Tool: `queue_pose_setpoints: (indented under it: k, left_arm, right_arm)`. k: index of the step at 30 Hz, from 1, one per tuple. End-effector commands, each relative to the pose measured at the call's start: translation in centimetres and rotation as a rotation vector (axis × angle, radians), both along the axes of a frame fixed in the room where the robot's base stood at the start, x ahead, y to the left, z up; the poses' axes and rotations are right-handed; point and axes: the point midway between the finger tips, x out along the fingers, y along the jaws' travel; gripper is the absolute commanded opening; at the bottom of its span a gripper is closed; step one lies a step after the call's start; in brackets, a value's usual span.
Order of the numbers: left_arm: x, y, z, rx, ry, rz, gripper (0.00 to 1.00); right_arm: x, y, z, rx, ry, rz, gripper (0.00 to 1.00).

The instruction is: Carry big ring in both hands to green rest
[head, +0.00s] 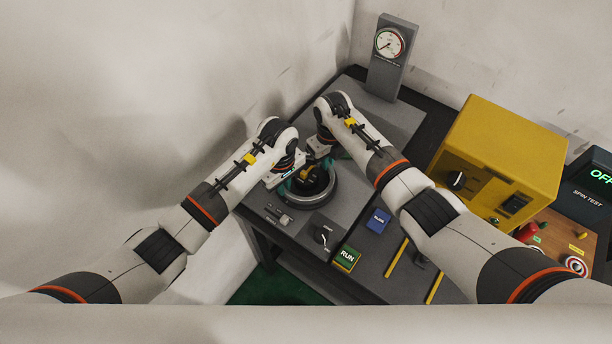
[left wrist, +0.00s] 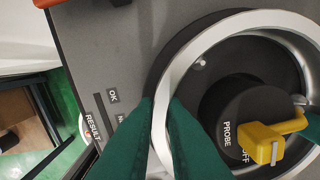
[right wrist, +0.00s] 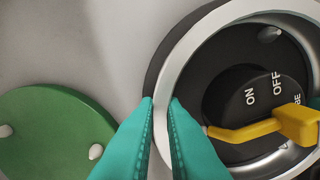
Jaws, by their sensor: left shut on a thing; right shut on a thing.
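The big ring (head: 329,197) is a silver metal band around a black round seat with a yellow-levered probe knob (left wrist: 262,138). My left gripper (head: 287,180) is shut on the ring's rim at the left side; the rim (left wrist: 183,62) runs between its dark green fingers (left wrist: 163,104). My right gripper (head: 325,158) is shut on the rim (right wrist: 186,62) at the far side, between its teal fingers (right wrist: 162,103). Whether the ring touches the seat or hangs just above it, I cannot tell. The green rest (right wrist: 48,132), a disc with pale pegs, lies beside the seat, largely hidden by my right arm in the head view.
A slider switch (head: 279,214), a dial (head: 323,235), a green RUN button (head: 347,258) and a blue button (head: 378,220) sit near the seat. A yellow box (head: 505,150) stands to the right. A gauge post (head: 391,58) stands at the back.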

Motion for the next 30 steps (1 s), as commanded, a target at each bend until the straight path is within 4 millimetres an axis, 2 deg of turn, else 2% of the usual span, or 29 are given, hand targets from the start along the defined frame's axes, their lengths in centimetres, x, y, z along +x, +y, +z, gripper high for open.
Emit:
queue_pose_setpoints:
  k: [11,30]
  left_arm:
    - [0.2,0.2,0.7,0.002,-0.004,0.005,0.00]
    - [0.1,0.2,6.9,0.003,-0.004,0.005,0.00]
  right_arm:
    - [0.1,0.0,0.8,0.000,0.000,-0.001,0.00]
    - [0.0,0.0,6.9,-0.001,0.002,-0.001,0.00]
